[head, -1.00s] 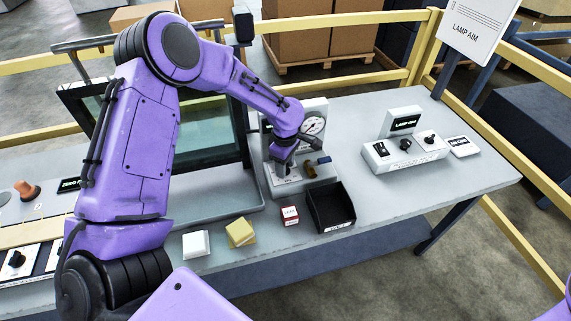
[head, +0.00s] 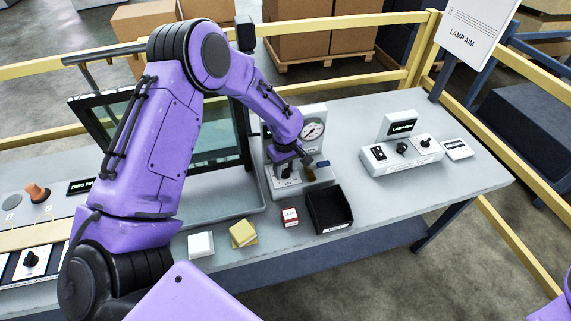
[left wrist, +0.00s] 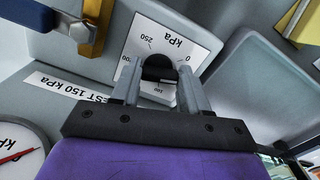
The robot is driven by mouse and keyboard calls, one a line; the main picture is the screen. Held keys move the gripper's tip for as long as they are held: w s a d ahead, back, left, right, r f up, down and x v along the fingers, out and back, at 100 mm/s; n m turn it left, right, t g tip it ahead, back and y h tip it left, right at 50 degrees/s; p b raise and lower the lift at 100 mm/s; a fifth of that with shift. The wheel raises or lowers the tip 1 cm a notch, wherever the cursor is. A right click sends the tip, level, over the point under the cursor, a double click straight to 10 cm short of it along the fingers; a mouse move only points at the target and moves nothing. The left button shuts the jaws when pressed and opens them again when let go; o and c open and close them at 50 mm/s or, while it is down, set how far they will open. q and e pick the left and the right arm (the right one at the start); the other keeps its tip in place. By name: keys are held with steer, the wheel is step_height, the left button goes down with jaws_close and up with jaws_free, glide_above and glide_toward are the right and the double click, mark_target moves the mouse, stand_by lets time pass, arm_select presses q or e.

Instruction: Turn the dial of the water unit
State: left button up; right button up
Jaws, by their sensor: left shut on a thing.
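The water unit (head: 325,149) is a grey panel and base with a round gauge (head: 312,130) at its back and a brass valve with a blue handle (head: 322,164) at its right. My left gripper (head: 286,171) reaches down over its base. In the left wrist view, the black dial (left wrist: 158,67) sits between the two fingertips of the left gripper (left wrist: 160,75), which is shut on it. A white kPa scale plate (left wrist: 170,37) surrounds the dial; part of the scale is hidden by the fingers. A strip (left wrist: 67,87) reads "EST 150 kPa", its start cut off. My right gripper is out of view.
A black open bin (head: 329,209), a small red-and-white box (head: 289,217), yellow blocks (head: 243,233) and a white block (head: 200,244) lie in front. A lamp-aim switch box (head: 401,155) stands to the right. A dark-framed glass panel (head: 212,134) stands close behind my left arm.

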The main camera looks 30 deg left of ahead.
mark_target(284, 170)
arm_select(q)
steer(key=m, duration=0.1)
steer(key=m+p, duration=0.1)
steer(key=shift+w+a+r+m, duration=0.1)
steer(key=shift+r+m, duration=0.15)
steer(key=shift+m, duration=0.15)
steer(key=m, duration=0.2)
steer(key=shift+m+p, duration=0.4)
steer(key=m, duration=0.5)
steer(key=shift+a+p, duration=0.15)
steer(key=shift+p, duration=0.2)
steer(key=shift+w+m, duration=0.1)
steer(key=shift+m, duration=0.3)
steer(key=o, duration=1)
steer(key=shift+o, duration=0.3)
steer(key=shift+f, duration=0.1)
step_height(284, 170, up, 10)
steer(key=b, duration=0.2)
steer(key=shift+r, duration=0.25)
